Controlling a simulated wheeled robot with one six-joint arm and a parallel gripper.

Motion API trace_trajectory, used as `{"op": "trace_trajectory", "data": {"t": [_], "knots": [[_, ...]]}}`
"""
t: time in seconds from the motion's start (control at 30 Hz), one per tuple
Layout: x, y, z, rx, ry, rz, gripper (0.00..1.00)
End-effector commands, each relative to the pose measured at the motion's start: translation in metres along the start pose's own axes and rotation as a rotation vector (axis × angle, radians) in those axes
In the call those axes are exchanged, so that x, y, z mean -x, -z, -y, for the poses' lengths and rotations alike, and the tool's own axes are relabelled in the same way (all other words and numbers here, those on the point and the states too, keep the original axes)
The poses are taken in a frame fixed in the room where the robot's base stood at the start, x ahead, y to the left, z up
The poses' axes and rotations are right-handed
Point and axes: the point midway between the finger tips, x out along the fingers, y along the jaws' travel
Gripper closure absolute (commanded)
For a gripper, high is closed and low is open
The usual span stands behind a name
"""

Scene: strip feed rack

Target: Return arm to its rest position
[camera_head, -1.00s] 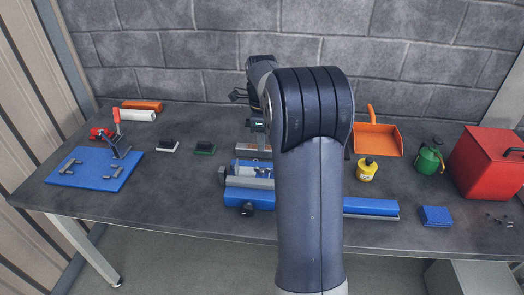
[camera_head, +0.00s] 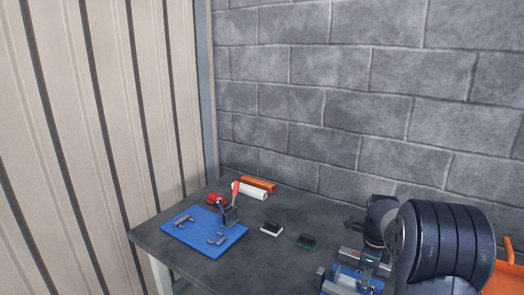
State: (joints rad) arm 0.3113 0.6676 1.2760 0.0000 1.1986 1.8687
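My arm stands at the right edge of the camera_head view, with its dark ribbed elbow (camera_head: 440,245) nearest the camera. Behind it, my gripper (camera_head: 369,264) hangs down over the workbench, close to a blue and grey clamping device (camera_head: 347,279). Its fingers are too small and too mixed with the device to tell whether they are open or shut, or whether they touch it. Nothing clearly shows in its grasp.
On the dark workbench (camera_head: 275,258), a blue plate (camera_head: 205,237) carries a red-handled toggle clamp (camera_head: 232,207) and small metal pins. Two brushes (camera_head: 271,229) (camera_head: 307,241) lie between plate and arm. An orange dustpan (camera_head: 508,275) is partly cut off.

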Motion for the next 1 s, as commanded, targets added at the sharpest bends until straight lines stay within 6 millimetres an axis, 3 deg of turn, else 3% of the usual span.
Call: {"op": "trace_trajectory", "data": {"t": [0.23, 0.87, 1.0], "knots": [[-0.030, 0.000, 0.000, 0.006, 0.000, 0.000, 0.71], [-0.027, 0.000, 0.000, 0.018, 0.002, 0.000, 0.71], [-0.010, -0.001, 0.001, 0.000, 0.006, 0.002, 0.71]]}}
